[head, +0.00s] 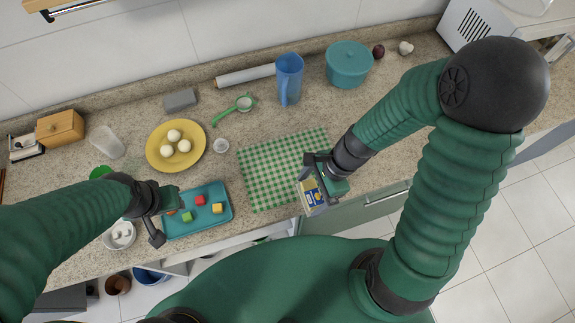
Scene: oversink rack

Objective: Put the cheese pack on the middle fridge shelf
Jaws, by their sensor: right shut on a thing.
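The cheese pack (310,192) is a small yellow and blue pack. My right gripper (316,198) is shut on it, above the front right part of the green checked cloth, near the counter's front edge. My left gripper (165,222) is over the left end of the blue tray (226,222); its fingers show poorly, so I cannot tell if it is open or shut. No fridge or fridge shelf is in view.
The tray holds several coloured cubes. The checked cloth (262,165) lies bare right of it. A yellow plate (155,151) with white balls, a blue pitcher (289,75) and a teal pot (348,62) stand farther back. Open floor (530,215) lies at right.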

